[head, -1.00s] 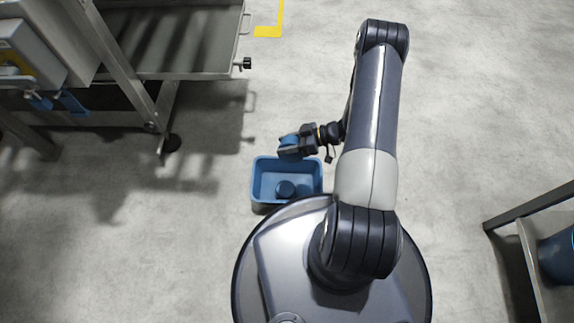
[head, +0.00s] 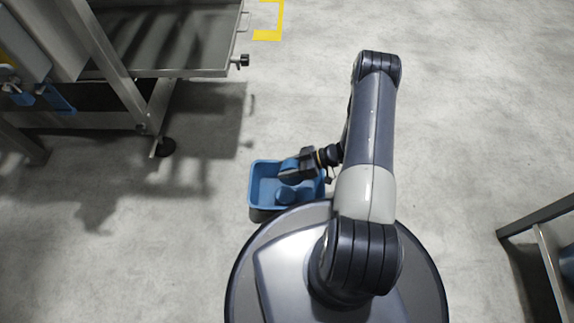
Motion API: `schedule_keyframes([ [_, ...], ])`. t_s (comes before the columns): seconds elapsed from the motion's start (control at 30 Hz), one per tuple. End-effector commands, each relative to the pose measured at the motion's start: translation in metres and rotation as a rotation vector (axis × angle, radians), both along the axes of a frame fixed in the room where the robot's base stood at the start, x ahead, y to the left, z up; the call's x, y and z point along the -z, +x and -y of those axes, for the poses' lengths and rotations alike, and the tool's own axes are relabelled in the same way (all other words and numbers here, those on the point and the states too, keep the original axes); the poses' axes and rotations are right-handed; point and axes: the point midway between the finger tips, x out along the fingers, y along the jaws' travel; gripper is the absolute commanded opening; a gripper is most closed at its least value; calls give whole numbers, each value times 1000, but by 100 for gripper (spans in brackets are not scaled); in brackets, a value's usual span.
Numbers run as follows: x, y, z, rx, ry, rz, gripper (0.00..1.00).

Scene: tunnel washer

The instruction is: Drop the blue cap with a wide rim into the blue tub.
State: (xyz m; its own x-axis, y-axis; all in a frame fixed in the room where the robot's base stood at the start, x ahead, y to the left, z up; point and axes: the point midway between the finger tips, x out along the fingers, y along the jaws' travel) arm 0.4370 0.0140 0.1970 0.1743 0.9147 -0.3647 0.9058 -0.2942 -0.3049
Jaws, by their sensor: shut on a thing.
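The blue tub (head: 256,186) is an open rectangular box beside the front of my base. My gripper (head: 285,175) reaches in from the right, over the tub, and is shut on a small blue thing (head: 289,164). This looks like the blue cap, but its rim cannot be made out because the fingers cover part of it. Another rounded blue thing (head: 285,194) lies inside the tub, below my gripper. The exact height of my gripper above the tub floor cannot be told.
A metal frame with a grey tray (head: 165,45) stands at the upper left, with a knob (head: 240,61) at its corner. A metal table (head: 548,222) is at the right edge. Yellow floor tape (head: 268,35) shows at the top. The middle floor is clear.

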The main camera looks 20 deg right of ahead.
Motion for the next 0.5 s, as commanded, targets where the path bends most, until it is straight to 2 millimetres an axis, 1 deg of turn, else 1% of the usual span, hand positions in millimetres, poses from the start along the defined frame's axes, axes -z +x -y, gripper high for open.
schedule_keyframes([
  [0.03, 10, 0, 0, 1, 1, -1, 15],
  [0.17, 20, 0, 0, 0, 1, 0, 15],
  [0.47, 21, 0, 0, 0, 1, 1, 15],
  [0.5, 21, 0, 0, 0, 1, 0, 48],
])
